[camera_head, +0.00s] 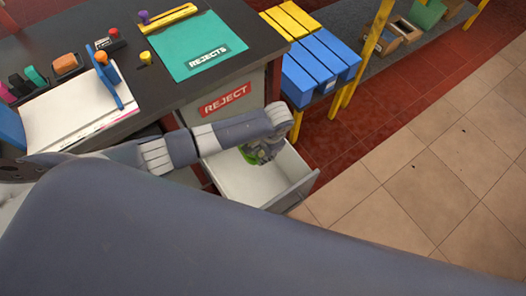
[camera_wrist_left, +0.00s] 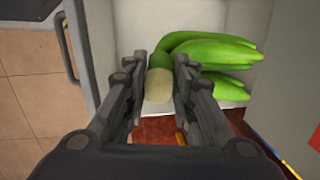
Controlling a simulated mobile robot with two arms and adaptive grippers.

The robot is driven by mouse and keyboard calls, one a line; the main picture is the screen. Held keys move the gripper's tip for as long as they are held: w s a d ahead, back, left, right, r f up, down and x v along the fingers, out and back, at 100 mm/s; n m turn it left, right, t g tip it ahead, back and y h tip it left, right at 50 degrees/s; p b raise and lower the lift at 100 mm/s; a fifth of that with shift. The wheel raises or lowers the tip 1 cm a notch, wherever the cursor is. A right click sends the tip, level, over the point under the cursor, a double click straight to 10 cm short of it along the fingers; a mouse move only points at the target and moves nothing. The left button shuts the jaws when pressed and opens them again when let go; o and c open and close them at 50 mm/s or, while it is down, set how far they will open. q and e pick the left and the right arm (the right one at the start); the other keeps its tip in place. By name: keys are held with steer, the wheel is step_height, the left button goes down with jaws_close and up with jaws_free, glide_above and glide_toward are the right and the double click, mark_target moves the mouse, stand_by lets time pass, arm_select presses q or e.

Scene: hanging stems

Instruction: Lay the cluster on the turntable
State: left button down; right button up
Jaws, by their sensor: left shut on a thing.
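A cluster of green bananas (camera_wrist_left: 215,50) shows in the left wrist view, with its pale cut stem end between my fingers. My left gripper (camera_wrist_left: 160,78) is shut on this stem. In the head view the left gripper (camera_head: 264,150) is over the open white drawer (camera_head: 245,185), with a little of the green cluster (camera_head: 248,156) showing beside it. My arm and gripper hide most of the cluster there. I cannot tell whether the cluster touches the drawer. No turntable shows. My right gripper is not in view.
The drawer stands open below a red REJECT label (camera_head: 226,98). A teal REJECTS mat (camera_head: 195,50), a paper stack (camera_head: 75,110) and small items lie on the dark counter. Tiled floor (camera_head: 440,170) is clear at the right.

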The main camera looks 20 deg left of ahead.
arm_select(q)
steer(key=shift+r, duration=0.5)
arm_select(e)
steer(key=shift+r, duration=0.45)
arm_select(q)
steer(key=shift+f, duration=0.1)
steer(key=shift+w, duration=0.1)
